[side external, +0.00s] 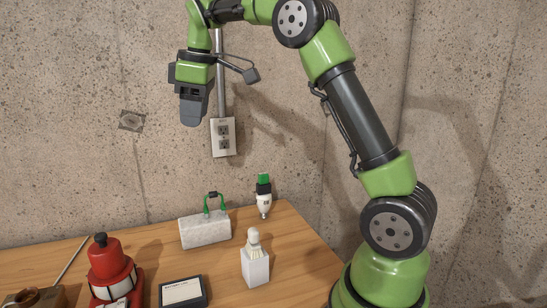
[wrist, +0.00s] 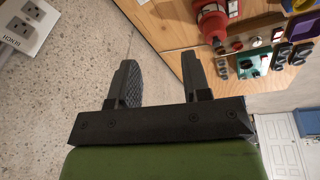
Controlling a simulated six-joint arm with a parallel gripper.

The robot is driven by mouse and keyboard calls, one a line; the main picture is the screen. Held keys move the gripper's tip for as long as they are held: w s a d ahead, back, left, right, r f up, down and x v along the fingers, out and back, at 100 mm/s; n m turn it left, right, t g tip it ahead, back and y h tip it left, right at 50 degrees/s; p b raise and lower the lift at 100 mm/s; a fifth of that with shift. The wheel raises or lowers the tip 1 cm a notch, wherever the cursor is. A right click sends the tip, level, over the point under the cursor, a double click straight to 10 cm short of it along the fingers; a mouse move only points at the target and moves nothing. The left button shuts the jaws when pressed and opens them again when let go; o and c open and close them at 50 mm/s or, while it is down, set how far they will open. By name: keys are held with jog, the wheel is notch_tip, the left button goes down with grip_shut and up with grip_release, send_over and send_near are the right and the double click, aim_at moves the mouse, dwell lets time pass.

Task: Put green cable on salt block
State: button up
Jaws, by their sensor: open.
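The salt block (side external: 205,231) is a pale grey-white slab on the wooden table near the wall. The green cable (side external: 222,202) is a short upright arch with a black piece at its top. It appears to stand on the block's top face, both ends touching it. My gripper (side external: 192,120) hangs high in front of the wall, well above and clear of both. In the wrist view my gripper (wrist: 157,64) has its two dark fingers apart with nothing between them. I cannot make out the cable or block in the wrist view.
On the wooden table (side external: 300,255) stand a red lantern-like object (side external: 105,262), a dark-framed card (side external: 183,291), a white box with a bulb (side external: 256,266), and a green-topped bulb (side external: 264,195). A wall outlet (side external: 223,137) is beside my gripper.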

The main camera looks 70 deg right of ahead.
jog(key=s+a+r+m+t+y, duration=0.1)
jog(key=s+a+m, duration=0.1)
jog(key=s+a, duration=0.3)
jog(key=s+a+r+m+t, duration=0.2)
jog(key=s+a+m, duration=0.15)
jog(key=s, duration=0.45)
jog(key=s+a+f+m+t+y, duration=0.1)
jog(key=s+a+f+m, duration=0.2)
jog(key=s, duration=0.6)
notch_tip(320, 180, down, 2)
jog(key=shift+a+f+m+t, duration=0.2)
jog(key=shift+m+t, duration=0.15)
jog(key=shift+t, duration=0.05)
